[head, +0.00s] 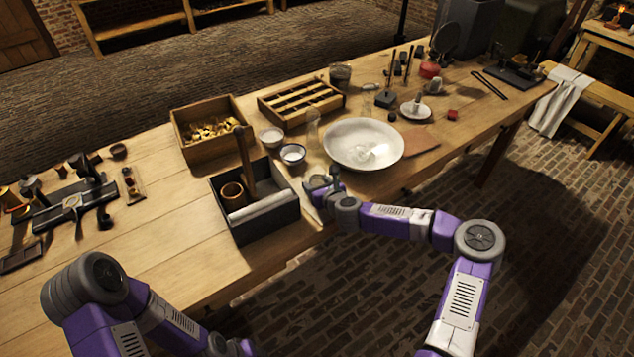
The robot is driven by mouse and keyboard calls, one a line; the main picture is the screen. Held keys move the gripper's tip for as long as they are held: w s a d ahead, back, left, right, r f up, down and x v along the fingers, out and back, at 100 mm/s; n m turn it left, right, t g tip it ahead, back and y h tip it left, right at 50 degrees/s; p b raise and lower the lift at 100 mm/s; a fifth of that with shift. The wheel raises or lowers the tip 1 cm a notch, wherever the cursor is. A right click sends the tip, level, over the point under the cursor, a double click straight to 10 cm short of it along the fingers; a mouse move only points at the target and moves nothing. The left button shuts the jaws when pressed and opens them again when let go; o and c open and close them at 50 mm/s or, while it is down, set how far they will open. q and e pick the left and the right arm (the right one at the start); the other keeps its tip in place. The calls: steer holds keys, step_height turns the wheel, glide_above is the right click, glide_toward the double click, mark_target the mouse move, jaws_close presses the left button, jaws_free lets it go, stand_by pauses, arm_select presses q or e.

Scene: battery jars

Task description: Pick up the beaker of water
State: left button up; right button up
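A clear glass vessel (313,124), which looks like the beaker, stands on the workbench between the small white bowls and the large white basin. I cannot make out a water level in it. My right gripper (312,187) is low at the bench's front edge, nearer to me than the glass and apart from it, just right of the dark open box. Its fingers are small and dark, so I cannot tell whether they are open or shut. I see nothing held in it. My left arm runs out of the bottom of the picture, and its gripper is out of view.
The white basin (350,145) stands close right of the glass. Two small bowls, one of them (292,154), stand left of it. The dark box (262,217) holds a wooden cup and an upright post. A slatted wooden tray (297,97) lies behind.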

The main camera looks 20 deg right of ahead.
steer(key=c, duration=0.3)
steer(key=shift+r, duration=0.2)
